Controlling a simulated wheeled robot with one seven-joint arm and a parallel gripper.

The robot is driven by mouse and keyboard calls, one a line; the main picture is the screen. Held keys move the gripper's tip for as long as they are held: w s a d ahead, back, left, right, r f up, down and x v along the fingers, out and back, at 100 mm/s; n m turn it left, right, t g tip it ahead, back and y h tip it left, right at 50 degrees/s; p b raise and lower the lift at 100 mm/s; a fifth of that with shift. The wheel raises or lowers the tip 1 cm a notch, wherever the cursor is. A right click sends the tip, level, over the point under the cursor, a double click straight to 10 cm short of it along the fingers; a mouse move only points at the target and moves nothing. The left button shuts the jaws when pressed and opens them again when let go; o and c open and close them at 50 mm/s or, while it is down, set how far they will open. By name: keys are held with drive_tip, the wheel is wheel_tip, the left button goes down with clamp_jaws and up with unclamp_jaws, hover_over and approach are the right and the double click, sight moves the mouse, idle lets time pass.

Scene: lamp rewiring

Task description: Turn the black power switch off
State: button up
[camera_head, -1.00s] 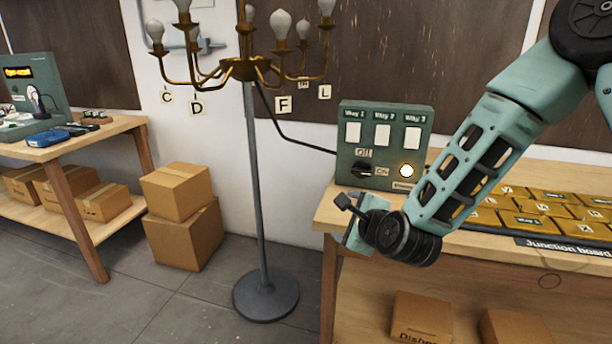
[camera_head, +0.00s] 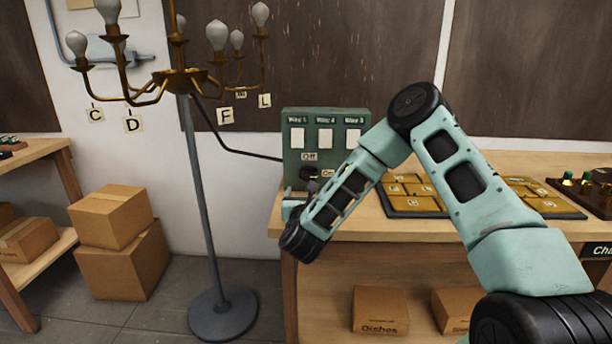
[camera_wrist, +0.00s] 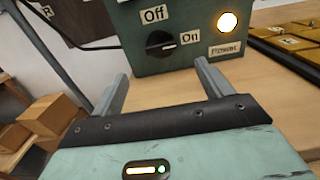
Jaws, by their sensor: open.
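The black power switch (camera_wrist: 160,43) is a rotary knob on the front of a green control box (camera_head: 293,135). Its pointer is turned toward the "On" label (camera_wrist: 190,38); the "Off" label (camera_wrist: 153,14) is above it. The power lamp (camera_wrist: 227,22) to its right glows. In the wrist view my gripper (camera_wrist: 165,80) is open and empty, its two fingers apart, facing the knob from a short distance and not touching it. In the head view the knob (camera_head: 308,173) shows just above my gripper, which is mostly hidden by my arm.
The box stands on the left end of a wooden bench (camera_head: 400,232). A junction board with yellow tiles (camera_head: 411,203) lies to its right. A brass chandelier on a stand (camera_head: 207,220) is to the left, its cable running to the box. Cardboard boxes (camera_head: 122,268) sit on the floor.

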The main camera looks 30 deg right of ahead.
sight(308, 176)
drive_tip(key=p+x, duration=0.2)
drive_tip(key=x, duration=0.9)
drive_tip(key=shift+w+d, duration=0.2)
drive_tip(key=shift+d, duration=0.05)
drive_tip(key=c, duration=1)
